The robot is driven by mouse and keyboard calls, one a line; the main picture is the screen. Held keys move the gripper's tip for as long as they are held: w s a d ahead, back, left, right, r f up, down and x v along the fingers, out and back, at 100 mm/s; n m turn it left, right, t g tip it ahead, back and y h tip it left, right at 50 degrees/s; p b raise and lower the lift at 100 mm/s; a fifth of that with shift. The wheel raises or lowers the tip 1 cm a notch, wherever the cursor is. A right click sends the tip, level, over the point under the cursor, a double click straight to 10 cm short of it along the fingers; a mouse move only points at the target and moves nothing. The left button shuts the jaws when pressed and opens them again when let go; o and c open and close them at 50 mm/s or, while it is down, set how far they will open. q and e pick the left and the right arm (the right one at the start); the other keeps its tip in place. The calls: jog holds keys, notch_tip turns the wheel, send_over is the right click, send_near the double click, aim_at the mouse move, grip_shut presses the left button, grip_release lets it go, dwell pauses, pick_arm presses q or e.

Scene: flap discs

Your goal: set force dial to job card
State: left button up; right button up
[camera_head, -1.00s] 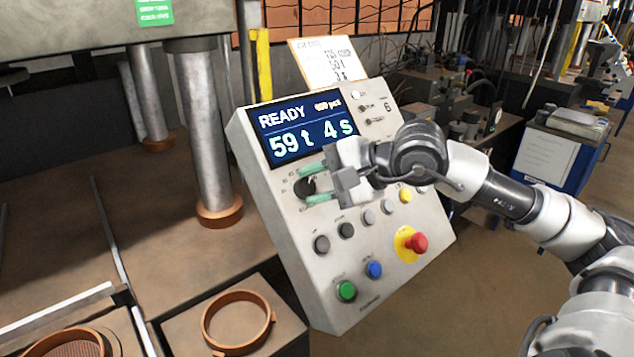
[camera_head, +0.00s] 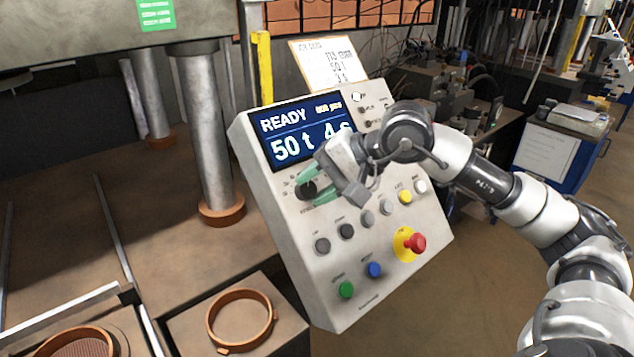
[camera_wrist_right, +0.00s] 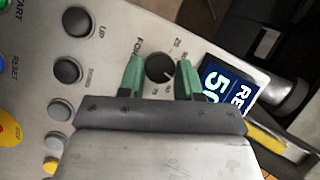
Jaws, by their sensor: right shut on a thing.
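The force dial (camera_head: 305,189) is a black round knob on the grey control panel (camera_head: 290,236), below its display. My right gripper (camera_head: 307,190) is shut on the dial, with one green finger on each side. The wrist view shows the dial (camera_wrist_right: 160,68) between the fingers. The display (camera_head: 300,132) reads READY and 50 t; the seconds figure, seemingly 4, is partly covered by my gripper. The job card (camera_head: 328,64) stands behind the panel's top edge; it appears to read 50 t, with a smaller line below. My left gripper is out of view.
Several buttons lie near the gripper, including green (camera_head: 346,289), blue (camera_head: 374,269) and yellow (camera_head: 405,197). A red emergency stop (camera_head: 415,243) sticks out at lower right. A press column (camera_head: 205,130) stands left of the panel. A copper-coloured ring (camera_head: 239,318) lies in front.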

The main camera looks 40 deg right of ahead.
jog(key=o, duration=0.9)
jog(key=shift+d, duration=0.1)
jog(key=shift+s+d+r+b, duration=0.2)
jog(key=shift+b, duration=0.15)
jog(key=b+v, duration=0.4)
jog(key=v, duration=0.6)
jog(key=shift+a, duration=0.1)
